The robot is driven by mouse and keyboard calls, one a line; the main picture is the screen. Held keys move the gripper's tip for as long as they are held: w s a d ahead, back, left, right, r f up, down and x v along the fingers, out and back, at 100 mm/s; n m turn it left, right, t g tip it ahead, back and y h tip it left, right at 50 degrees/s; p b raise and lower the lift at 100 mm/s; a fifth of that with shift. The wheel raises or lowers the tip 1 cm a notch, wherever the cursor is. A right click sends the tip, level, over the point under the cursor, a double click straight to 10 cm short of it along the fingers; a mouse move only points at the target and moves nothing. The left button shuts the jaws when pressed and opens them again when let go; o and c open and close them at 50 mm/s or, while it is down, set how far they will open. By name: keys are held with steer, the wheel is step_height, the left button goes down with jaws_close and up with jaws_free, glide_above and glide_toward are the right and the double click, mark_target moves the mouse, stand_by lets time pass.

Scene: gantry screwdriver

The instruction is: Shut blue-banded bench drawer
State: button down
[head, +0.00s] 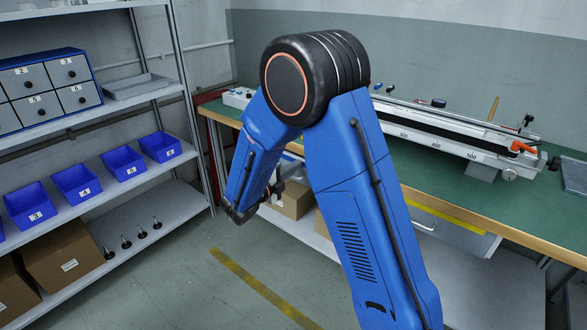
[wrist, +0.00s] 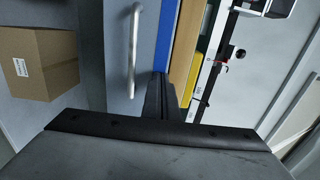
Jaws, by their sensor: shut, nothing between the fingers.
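The blue-banded drawer (wrist: 117,75) shows in the wrist view as a grey front with a blue band (wrist: 166,35) along its edge and a bar handle (wrist: 133,50). The band runs close alongside the wooden bench edge (wrist: 185,50); I cannot tell how far the drawer stands out. In the head view my arm hides most of it. My gripper (wrist: 161,80) is shut and empty, its fingertips at the band beside the wooden edge; I cannot tell if they touch. In the head view the gripper is partly hidden at my wrist, below the bench edge.
A yellow-banded drawer (head: 435,227) sits under the green bench top (head: 450,190), right of my arm. A long gantry rail (head: 450,140) lies on the bench. A cardboard box (wrist: 38,65) stands on a lower surface. Shelving with blue bins (head: 77,184) stands left. The floor between is clear.

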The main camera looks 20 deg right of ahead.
mark_target(301, 159)
steer(key=x, duration=0.4)
steer(key=shift+r, duration=0.1)
stand_by(0.3)
